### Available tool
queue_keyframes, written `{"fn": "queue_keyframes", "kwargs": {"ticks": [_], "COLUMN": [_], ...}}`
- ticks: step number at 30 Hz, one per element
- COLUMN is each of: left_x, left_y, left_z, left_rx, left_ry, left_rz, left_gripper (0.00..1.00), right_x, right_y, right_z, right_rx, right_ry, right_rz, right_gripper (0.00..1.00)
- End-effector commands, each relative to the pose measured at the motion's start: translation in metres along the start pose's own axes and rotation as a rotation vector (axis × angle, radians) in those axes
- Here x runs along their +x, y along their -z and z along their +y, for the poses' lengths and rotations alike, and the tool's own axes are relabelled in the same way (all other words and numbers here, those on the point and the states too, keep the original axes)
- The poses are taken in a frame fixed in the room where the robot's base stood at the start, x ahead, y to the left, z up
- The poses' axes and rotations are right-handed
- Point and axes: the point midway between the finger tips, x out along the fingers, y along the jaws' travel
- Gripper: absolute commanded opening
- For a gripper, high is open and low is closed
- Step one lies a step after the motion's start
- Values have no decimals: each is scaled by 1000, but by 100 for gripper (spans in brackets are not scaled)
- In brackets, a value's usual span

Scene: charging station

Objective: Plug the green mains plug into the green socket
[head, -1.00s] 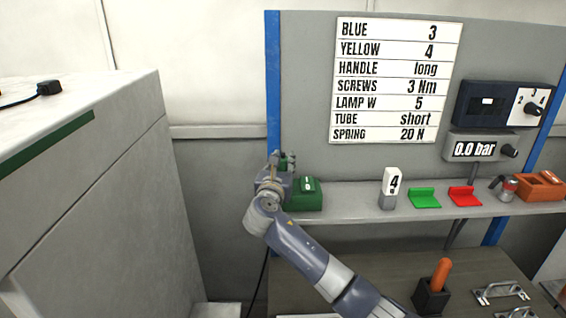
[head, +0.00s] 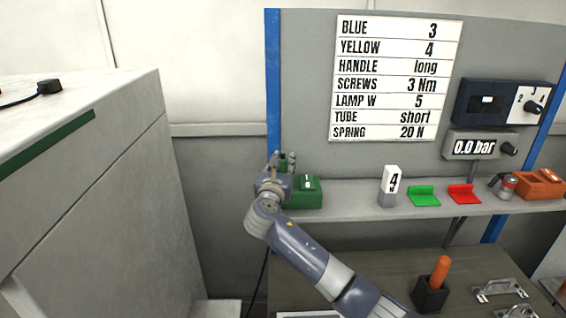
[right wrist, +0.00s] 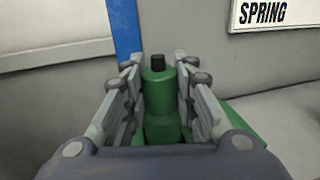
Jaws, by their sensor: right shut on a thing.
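My right gripper (head: 283,163) is at the left end of the shelf, just left of a green box (head: 308,192) with a small white mark on it. In the right wrist view the gripper (right wrist: 160,85) is shut on the green plug (right wrist: 161,110), an upright green cylinder with a black top end, held between the two fingers. A green surface (right wrist: 257,140) shows behind and to the right of the fingers. The plug's lower end and the socket openings are hidden, so I cannot tell whether the plug is inserted. My left gripper is not in view.
Along the shelf (head: 345,203) stand a white block marked 4 (head: 391,186), a green holder (head: 423,196), a red holder (head: 464,194) and an orange box (head: 539,185). A black plug (head: 49,86) lies on the left cabinet (head: 110,98). An orange handle (head: 440,271) stands below.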

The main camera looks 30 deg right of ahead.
Motion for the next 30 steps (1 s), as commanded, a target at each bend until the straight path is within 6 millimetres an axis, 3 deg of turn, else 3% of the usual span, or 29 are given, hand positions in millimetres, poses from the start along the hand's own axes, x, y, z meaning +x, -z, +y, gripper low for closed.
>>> {"fn": "queue_keyframes", "kwargs": {"ticks": [26, 27, 30], "left_x": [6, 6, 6], "left_y": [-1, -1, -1], "left_z": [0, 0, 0], "left_rx": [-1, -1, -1], "left_ry": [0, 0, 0], "left_rz": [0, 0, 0], "left_gripper": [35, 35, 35], "right_x": [0, 0, 0], "right_y": [22, 22, 22], "right_z": [0, 0, 0], "right_rx": [-1, -1, 0], "right_ry": [-1, -1, -1], "right_rz": [-1, -1, -1], "right_gripper": [1, 28, 49]}}
